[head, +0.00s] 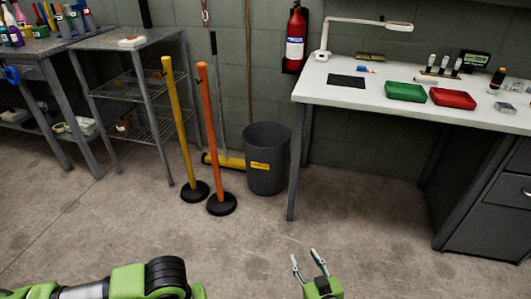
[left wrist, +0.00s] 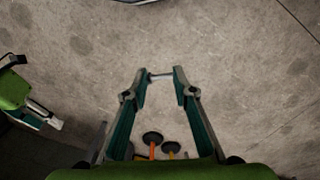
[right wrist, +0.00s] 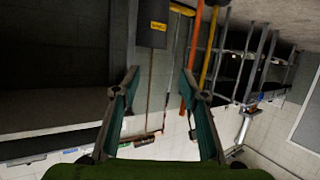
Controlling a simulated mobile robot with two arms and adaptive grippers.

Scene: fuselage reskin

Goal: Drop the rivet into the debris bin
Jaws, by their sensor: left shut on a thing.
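My left gripper (left wrist: 160,75) is shut on the rivet (left wrist: 161,77), a thin grey pin held crosswise between the fingertips in the left wrist view. Bare floor lies behind it there. In the head view the left arm enters at the lower left, and its fingers are out of the picture. The debris bin (head: 267,162) is a dark grey round bin with a yellow label, standing on the floor left of the white table. It also shows at the top of the right wrist view (right wrist: 153,24). My right gripper (head: 310,265) is open and empty, well in front of the bin.
An orange post (head: 211,135) and a yellow post (head: 180,130) on black bases stand left of the bin. The white table (head: 330,92) is on its right, with a green tray (head: 405,92) and a red tray (head: 452,98). Open floor lies in front.

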